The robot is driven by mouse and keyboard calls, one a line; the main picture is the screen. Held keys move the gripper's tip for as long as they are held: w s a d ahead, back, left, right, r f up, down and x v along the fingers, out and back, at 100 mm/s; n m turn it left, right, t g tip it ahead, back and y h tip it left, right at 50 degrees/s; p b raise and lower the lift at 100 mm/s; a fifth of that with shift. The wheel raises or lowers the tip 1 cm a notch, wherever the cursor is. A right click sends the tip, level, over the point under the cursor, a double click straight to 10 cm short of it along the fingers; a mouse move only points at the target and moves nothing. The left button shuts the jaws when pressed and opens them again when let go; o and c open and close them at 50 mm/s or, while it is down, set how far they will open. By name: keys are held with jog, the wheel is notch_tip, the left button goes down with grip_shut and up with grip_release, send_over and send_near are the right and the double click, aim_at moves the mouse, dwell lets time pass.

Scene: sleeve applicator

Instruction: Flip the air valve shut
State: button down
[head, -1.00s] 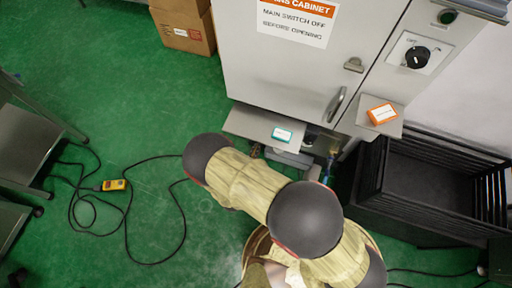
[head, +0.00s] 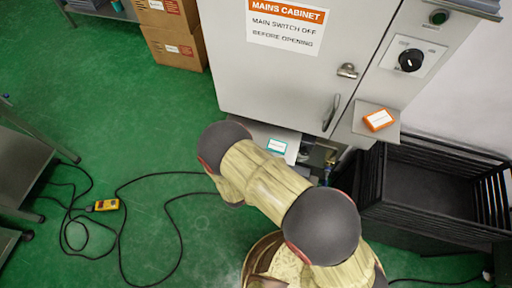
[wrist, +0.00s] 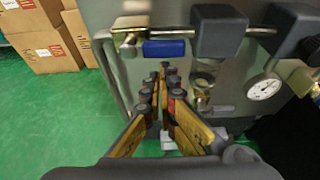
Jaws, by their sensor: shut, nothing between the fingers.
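In the wrist view, a blue lever (wrist: 164,48), which looks like the air valve's handle, lies roughly along a pipe beside a brass fitting (wrist: 130,30). My gripper (wrist: 164,72) is shut and empty. Its fingertips show just below the blue lever in the picture; I cannot tell whether they touch it. In the head view my arm hides my gripper, and the valve cannot be made out clearly.
Dark blocks (wrist: 219,32) sit along the pipe, with a round gauge (wrist: 263,87) to the right. The grey cabinet (head: 290,75) stands above. A black crate (head: 425,190) is at right. Cardboard boxes (head: 178,48) and a yellow pendant (head: 106,205) with cable are at left.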

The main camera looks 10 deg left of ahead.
jog(key=shift+d+r+n+h+p, duration=0.2)
jog(key=shift+r+n+h+p, duration=0.2)
jog(key=shift+n, duration=0.2)
dwell(0.6)
jog(key=r+n+h, duration=0.1)
jog(key=r+n, duration=0.1)
jog(key=n, duration=0.2)
jog(key=r+n+t+h+p, duration=0.1)
jog(key=r+n+h, duration=0.1)
jog(key=n, duration=0.2)
jog(key=a+r+n+h+p, duration=0.1)
jog(key=n+h, duration=0.1)
jog(key=n, duration=0.2)
jog(key=shift+a+r+t, duration=0.1)
jog(key=shift+r+t, duration=0.3)
dwell(0.5)
dwell(0.4)
jog(key=s+p, duration=0.2)
jog(key=s, duration=0.7)
jog(key=shift+s+p, duration=0.2)
jog(key=shift+p, duration=0.15)
